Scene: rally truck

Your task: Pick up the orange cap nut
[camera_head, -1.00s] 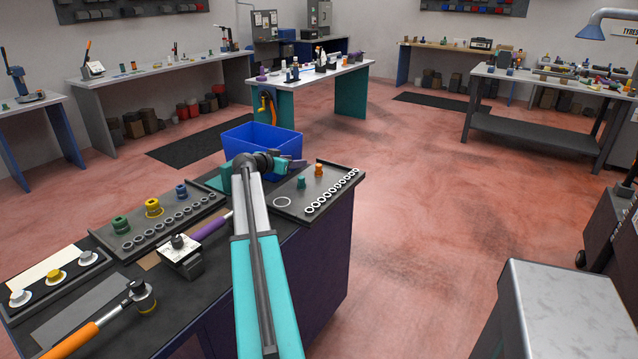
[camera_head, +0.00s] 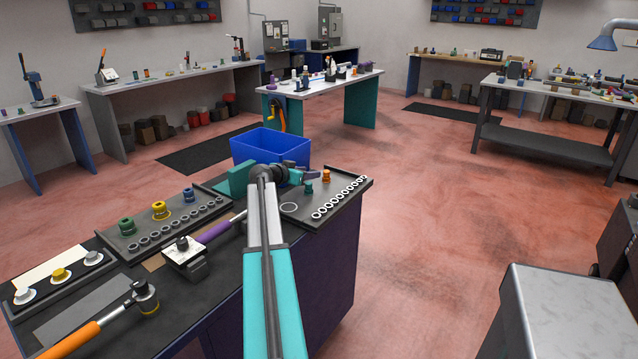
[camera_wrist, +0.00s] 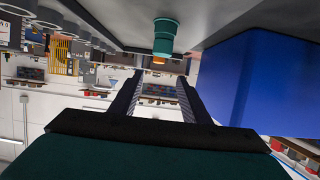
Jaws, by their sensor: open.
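The orange cap nut (camera_head: 326,176) stands on the tray at the bench's far right corner, behind the ring row. In the wrist view it (camera_wrist: 159,60) shows only in small part, mostly hidden behind the green cap nut (camera_wrist: 165,35). In the head view the green cap nut (camera_head: 309,187) stands just left and nearer. My gripper (camera_wrist: 158,82) is open and empty. Its fingers point toward the two nuts, with the green one nearer. In the head view my gripper (camera_head: 304,174) is just left of the orange nut, apart from it.
A blue bin (camera_head: 270,146) stands behind my gripper and fills the right of the wrist view (camera_wrist: 262,80). The tray (camera_head: 290,217) also holds a large ring (camera_head: 289,206) and a row of white rings. Another tray with coloured nuts is left. Open floor lies right of the bench.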

